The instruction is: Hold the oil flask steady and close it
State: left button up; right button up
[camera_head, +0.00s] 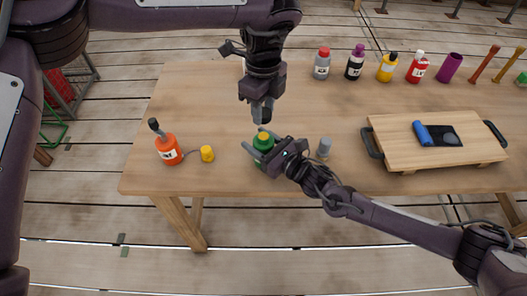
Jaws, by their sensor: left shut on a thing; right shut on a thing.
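A green flask (262,155) stands near the table's front edge, with a yellow-green top (264,137). I take it to be the oil flask; no label on it is readable. My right gripper (263,144) comes in from the right and is shut on the flask, its fingers around the upper part. My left gripper (262,117) points down from above, just behind and over the flask. It is shut on a small dark thing at its tips, possibly a cap; I cannot tell its shape. The tips appear apart from the flask's top.
An orange bottle (168,150) and a yellow cap (207,154) are at left on the table (200,100). A small grey piece (324,147) stands right of the flask. A wooden board (390,145) bears a blue roll (423,134). Several bottles line the back, including a red one (417,68).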

aim_at(264, 136)
jog(key=c, duration=0.4)
pick_arm(q)
jog(key=shift+f, duration=2.5)
jog(key=shift+f, duration=0.9)
jog(key=shift+f, duration=0.5)
